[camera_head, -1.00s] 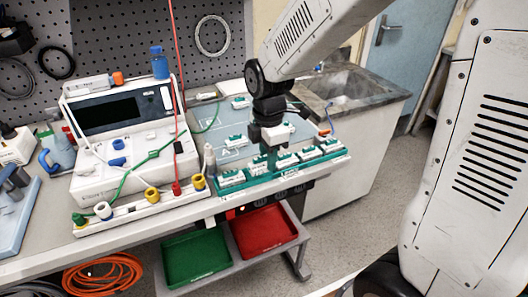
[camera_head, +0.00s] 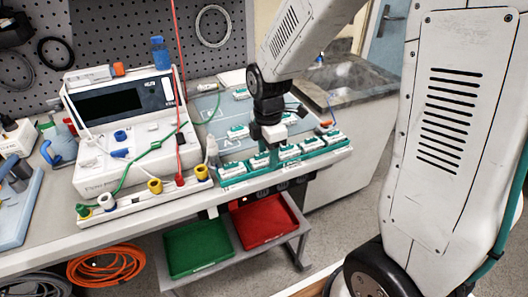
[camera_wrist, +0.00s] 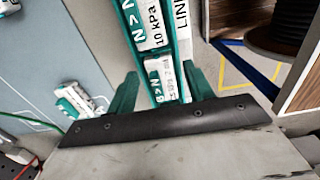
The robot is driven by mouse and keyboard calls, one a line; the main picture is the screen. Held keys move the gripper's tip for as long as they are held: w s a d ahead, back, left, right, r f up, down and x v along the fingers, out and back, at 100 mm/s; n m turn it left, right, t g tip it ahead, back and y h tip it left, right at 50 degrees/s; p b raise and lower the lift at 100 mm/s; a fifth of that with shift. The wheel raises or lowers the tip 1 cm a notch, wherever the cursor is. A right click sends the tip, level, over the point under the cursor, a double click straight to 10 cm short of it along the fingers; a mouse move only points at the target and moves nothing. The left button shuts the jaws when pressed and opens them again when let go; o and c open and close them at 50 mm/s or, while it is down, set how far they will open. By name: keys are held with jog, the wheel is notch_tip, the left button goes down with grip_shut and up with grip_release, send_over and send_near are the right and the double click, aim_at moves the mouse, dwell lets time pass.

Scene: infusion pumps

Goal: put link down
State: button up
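A teal rack (camera_head: 233,179) holds several white-and-teal links at the front edge of the grey-blue mat. My gripper (camera_head: 268,158) points down at the middle of this rack. In the wrist view my gripper's two teal fingers (camera_wrist: 164,85) stand on either side of a white-labelled link (camera_wrist: 160,78). Narrow gaps seem to show between the fingers and this link, so they look open around it. Another link marked "10 kPa" (camera_wrist: 147,25) lies just beyond it in line. The lower end of the nearer link is hidden by my gripper's dark edge.
Other links lie loose on the mat, one at the left of the wrist view (camera_wrist: 75,103). A white device with a dark screen (camera_head: 112,102) stands left, with cables and coloured plugs. Green (camera_head: 198,248) and red (camera_head: 264,222) trays sit below.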

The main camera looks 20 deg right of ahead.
aim_at(267, 153)
notch_tip(267, 153, up, 11)
jog(key=s+d+r+m, duration=0.1)
jog(key=s+r+m, duration=0.1)
jog(key=s+m, duration=0.7)
jog(key=s+d+r+m+t, duration=0.1)
jog(key=s+r+m, duration=0.2)
jog(key=s+m, duration=0.6)
jog(key=s, duration=0.4)
jog(key=shift+r, duration=0.35)
